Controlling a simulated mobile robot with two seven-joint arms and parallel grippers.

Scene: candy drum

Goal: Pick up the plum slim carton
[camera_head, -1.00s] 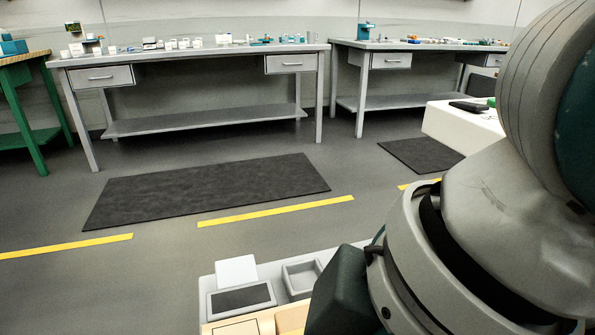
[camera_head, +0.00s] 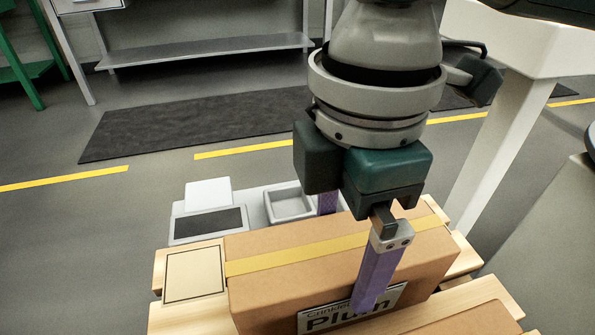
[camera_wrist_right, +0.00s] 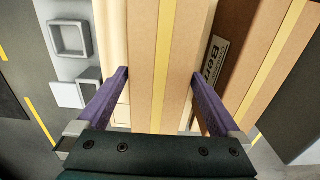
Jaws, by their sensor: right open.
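The plum slim carton (camera_head: 300,283) is a long brown box with yellow tape along its top and a white "Plum" label on its near face. It lies on light wooden slats in the head view. My right gripper (camera_head: 347,256) points down over it with purple fingers, one in front of the near face and one behind the far side. The near finger partly covers the label. In the wrist view the open fingers (camera_wrist_right: 160,73) straddle a taped carton top (camera_wrist_right: 147,50); contact cannot be told. My left gripper is not in view.
Another brown carton (camera_head: 478,322) lies at the near right. Behind the plum carton are a grey tray (camera_head: 289,203) and a dark flat panel (camera_head: 208,224). A white-topped table (camera_head: 505,110) stands at right. A partial "Bor" label (camera_wrist_right: 215,60) shows in the wrist view.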

